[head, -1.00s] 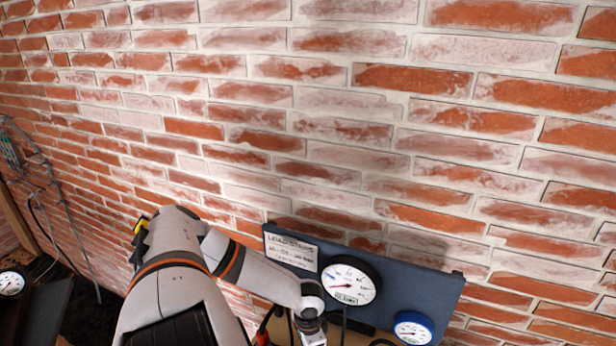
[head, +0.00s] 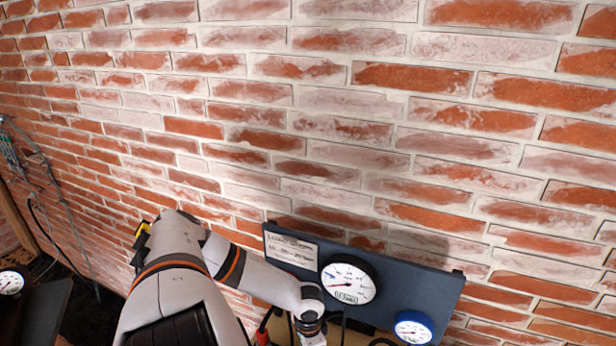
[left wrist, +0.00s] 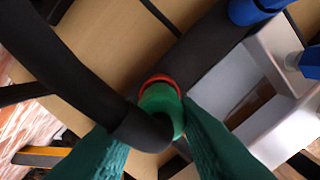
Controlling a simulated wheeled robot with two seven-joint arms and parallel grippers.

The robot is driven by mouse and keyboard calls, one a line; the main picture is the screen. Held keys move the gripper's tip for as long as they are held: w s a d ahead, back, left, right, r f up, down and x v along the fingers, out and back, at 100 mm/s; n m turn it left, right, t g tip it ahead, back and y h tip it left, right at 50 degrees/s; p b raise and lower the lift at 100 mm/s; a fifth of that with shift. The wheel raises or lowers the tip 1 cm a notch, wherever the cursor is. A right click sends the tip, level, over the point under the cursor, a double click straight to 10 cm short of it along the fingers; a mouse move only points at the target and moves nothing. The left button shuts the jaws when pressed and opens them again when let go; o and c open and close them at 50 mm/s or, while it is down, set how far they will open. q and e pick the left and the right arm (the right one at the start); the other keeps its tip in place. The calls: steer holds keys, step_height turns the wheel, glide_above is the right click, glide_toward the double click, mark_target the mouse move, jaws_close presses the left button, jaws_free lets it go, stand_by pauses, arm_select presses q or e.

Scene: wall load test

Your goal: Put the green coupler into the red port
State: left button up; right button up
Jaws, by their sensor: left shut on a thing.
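In the left wrist view the green coupler (left wrist: 160,98) sits at the end of a black hose that bends in front of it. The green fingers of my left gripper (left wrist: 153,120) are shut on it from both sides. The red port (left wrist: 158,79) shows as a red ring right at the coupler's far end, mostly covered by it. I cannot tell how deep the coupler sits in the ring. In the head view my left arm reaches down beside the gauge panel, and its gripper is out of sight. My right gripper is not in view.
A dark panel (head: 405,272) with a black-rimmed gauge (head: 348,283) and a blue-rimmed gauge (head: 413,328) stands against the brick wall (head: 330,110). In the left wrist view, a white box-like part (left wrist: 222,82) and blue parts (left wrist: 249,11) lie to the right; black hoses cross the tan surface (left wrist: 120,35).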

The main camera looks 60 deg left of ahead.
arm_select(q)
steer(key=shift+f, duration=0.2)
steer(key=o, duration=1.6)
steer(key=shift+c, duration=0.2)
steer(key=shift+r, duration=0.1)
step_height(320, 180, up, 3)
steer(key=p, duration=0.3)
steer(key=shift+r, duration=2.45)
